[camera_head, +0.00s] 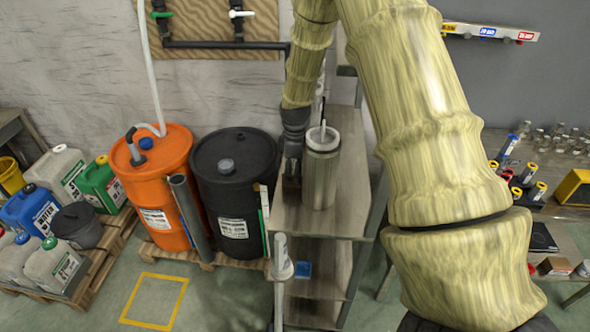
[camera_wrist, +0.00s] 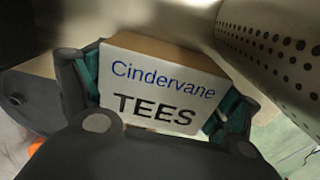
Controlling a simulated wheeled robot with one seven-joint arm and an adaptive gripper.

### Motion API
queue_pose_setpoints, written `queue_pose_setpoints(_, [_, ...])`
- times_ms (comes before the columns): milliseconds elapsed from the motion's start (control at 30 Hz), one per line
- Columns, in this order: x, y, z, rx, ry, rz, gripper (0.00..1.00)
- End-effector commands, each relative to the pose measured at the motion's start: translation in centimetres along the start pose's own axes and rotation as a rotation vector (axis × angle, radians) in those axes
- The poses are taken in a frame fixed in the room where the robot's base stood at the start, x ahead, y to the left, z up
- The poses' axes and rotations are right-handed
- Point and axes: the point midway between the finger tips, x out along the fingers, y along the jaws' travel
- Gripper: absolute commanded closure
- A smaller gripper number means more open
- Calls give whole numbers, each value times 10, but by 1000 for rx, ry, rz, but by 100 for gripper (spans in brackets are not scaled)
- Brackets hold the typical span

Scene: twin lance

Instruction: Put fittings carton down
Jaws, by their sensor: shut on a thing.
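The fittings carton (camera_wrist: 150,62) fills the middle of the wrist view. It is a brown box with a white label reading "Cindervane TEES". My gripper (camera_wrist: 158,90) is shut on it, with a teal-padded finger on either side. In the head view my dark gripper (camera_head: 292,168) hangs pointing down at the left edge of the grey shelf unit (camera_head: 345,212), just left of a metal canister. The carton cannot be made out in the head view. Whether it touches a surface below is hidden.
The metal canister (camera_head: 320,180) stands on the shelf top, close beside my gripper. A black drum (camera_head: 232,190) and an orange drum (camera_head: 165,205) stand to the left. A perforated pale surface (camera_wrist: 270,45) is close to the carton in the wrist view. The shelf top's front is clear.

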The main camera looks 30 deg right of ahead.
Motion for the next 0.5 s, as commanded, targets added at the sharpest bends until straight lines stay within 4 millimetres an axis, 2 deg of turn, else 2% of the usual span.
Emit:
queue_pose_setpoints(33, [0, 0, 0, 0, 0, 0, 6])
queue_pose_setpoints(67, [0, 0, 0, 0, 0, 0, 0])
queue_pose_setpoints(500, [-1, 0, 0, 0, 0, 0, 0])
